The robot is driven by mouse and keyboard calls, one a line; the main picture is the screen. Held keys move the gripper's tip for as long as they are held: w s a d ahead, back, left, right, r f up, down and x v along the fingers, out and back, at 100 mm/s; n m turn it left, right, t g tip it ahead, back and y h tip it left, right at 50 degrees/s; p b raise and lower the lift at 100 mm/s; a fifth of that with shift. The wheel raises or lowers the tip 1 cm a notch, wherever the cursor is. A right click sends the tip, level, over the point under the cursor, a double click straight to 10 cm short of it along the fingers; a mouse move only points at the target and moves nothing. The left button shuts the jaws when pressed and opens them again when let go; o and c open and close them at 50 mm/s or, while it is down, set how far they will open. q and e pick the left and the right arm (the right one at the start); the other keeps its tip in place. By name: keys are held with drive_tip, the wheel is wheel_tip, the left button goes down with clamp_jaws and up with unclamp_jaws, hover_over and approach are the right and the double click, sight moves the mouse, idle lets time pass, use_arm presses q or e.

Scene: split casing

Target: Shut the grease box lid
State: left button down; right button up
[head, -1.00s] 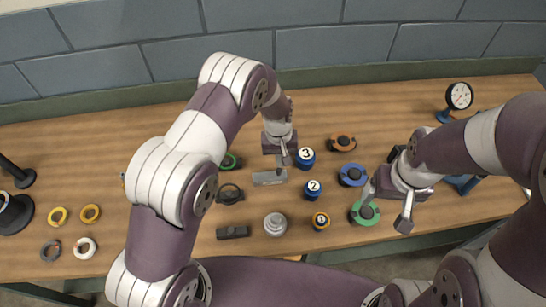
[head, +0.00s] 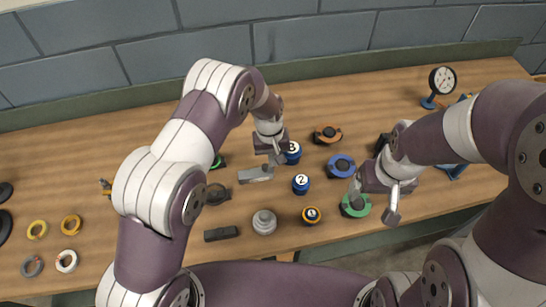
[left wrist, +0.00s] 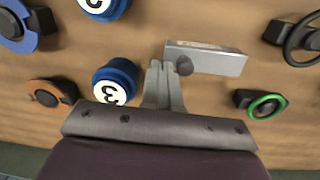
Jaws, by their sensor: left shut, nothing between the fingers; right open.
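The grease box appears to be the small grey box (head: 256,174) left of the numbered blue jars; in the left wrist view it is a long grey block (left wrist: 220,61) with a dark round knob (left wrist: 184,65) near one end and a pale strip on top. I cannot tell how far its lid is open. My left gripper (head: 275,160) is shut and empty, beside the box's right end; in the left wrist view its fingertips (left wrist: 161,66) are close to the knob, and contact is unclear. My right gripper (head: 374,201) is open and empty near the green-ringed part.
Jar 3 (left wrist: 115,82) stands close beside my left gripper, and jar 2 (head: 301,184) is nearby. Blue (head: 341,165), orange (head: 328,134) and green (head: 356,206) parts lie to the right. A grey stepped part (head: 264,222) and dark block (head: 221,234) are in front. A dial gauge (head: 442,79) stands far right.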

drive_tip(key=shift+r, duration=0.1)
use_arm(q)
drive_tip(key=w+d+r+b, duration=0.1)
drive_tip(key=w+d+r, duration=0.3)
drive_tip(key=d+r, duration=0.45)
drive_tip(key=s+a+r+m+t, duration=0.1)
drive_tip(key=s+a+r, duration=0.3)
drive_tip(key=s+a, duration=0.7)
drive_tip(key=s+a+r+m+b, duration=0.1)
drive_tip(key=s+a+r, duration=0.2)
drive_tip(key=s+a, duration=0.8)
drive_tip(key=shift+s+a+r+t+y, duration=0.15)
drive_tip(key=shift+r+t+y, duration=0.2)
drive_tip(key=shift+t+y, duration=0.05)
use_arm(e)
drive_tip(key=shift+w+d+f, duration=0.1)
drive_tip(key=shift+d+f, duration=0.1)
drive_tip(key=shift+f, duration=0.4)
drive_tip(key=shift+w+d+f, duration=0.1)
drive_tip(key=shift+d+f, duration=0.1)
drive_tip(key=shift+f, duration=0.4)
